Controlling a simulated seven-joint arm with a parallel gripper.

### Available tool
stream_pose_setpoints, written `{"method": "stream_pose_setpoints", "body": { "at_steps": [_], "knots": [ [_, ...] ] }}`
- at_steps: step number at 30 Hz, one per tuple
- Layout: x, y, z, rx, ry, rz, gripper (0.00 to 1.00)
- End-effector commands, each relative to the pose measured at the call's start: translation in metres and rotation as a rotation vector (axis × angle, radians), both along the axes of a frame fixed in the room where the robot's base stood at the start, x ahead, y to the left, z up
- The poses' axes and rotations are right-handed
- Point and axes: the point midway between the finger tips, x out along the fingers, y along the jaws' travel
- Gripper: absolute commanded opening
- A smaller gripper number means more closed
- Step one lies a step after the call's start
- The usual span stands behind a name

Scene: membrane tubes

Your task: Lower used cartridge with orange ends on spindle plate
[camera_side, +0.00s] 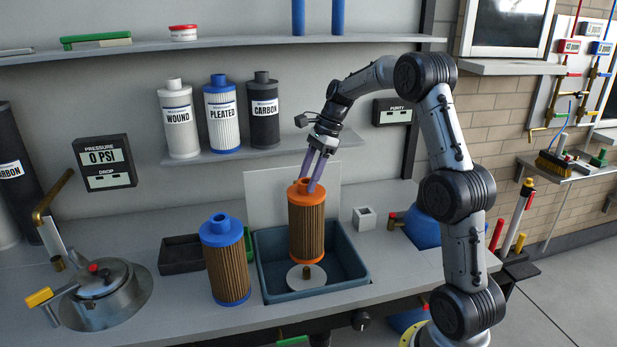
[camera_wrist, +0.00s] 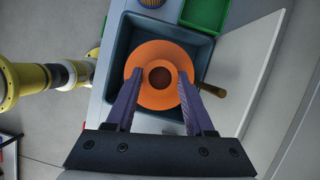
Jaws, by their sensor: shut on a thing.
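The used cartridge (camera_side: 306,222) has orange end caps and a brown pleated body. It hangs upright over the blue-grey tray in the side view. My gripper (camera_side: 314,178) is shut on its top neck; in the wrist view my gripper (camera_wrist: 156,80) has its purple fingers on either side of the orange cap (camera_wrist: 160,100). The spindle plate (camera_side: 307,277) is a pale round disc with a small central post in the tray. The cartridge's lower end appears just above or at this post; I cannot tell whether they touch. The wrist view hides the plate.
A blue-ended cartridge (camera_side: 226,262) stands to the left of the tray. A white cube (camera_side: 364,218) sits to the right behind it. A white panel (camera_side: 262,200) stands behind the tray. Several filters stand on the shelf above.

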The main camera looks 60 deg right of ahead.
Motion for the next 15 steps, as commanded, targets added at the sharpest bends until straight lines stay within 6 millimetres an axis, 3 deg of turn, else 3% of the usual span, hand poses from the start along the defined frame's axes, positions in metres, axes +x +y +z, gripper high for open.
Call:
{"method": "stream_pose_setpoints", "body": {
  "at_steps": [15],
  "knots": [
    [0.0008, 0.0007, -0.0065, 0.0, -0.002, 0.0, 0.0]
  ]
}}
